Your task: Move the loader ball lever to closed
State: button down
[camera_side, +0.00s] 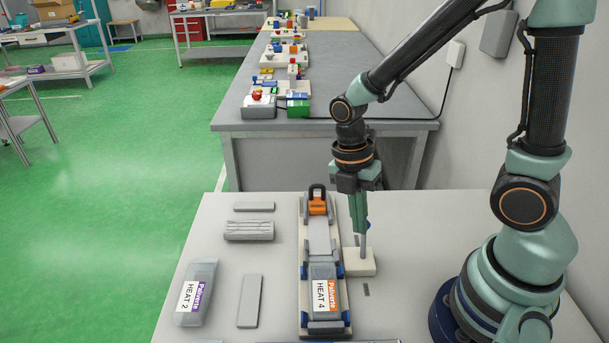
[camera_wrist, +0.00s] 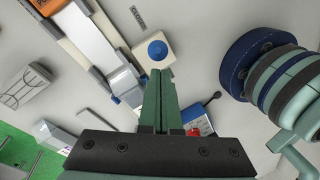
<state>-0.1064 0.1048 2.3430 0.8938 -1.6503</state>
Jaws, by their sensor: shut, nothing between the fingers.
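In the side view my gripper (camera_side: 360,235) points down over a cream block (camera_side: 360,265) right of the long line. The block carries a round blue knob (camera_wrist: 157,49).
A small grey plate (camera_side: 366,289) lies in front of the block.

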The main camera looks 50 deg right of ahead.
jog(key=shift+s+a+f, duration=0.15)
jog(key=shift+a, duration=0.05)
dwell(0.3)
jog(key=w+d+r, duration=0.2)
jog(key=w+r, duration=0.5)
jog(key=r, duration=0.1)
jog(key=shift+w+d+r, duration=0.2)
jog(key=shift+w, duration=0.2)
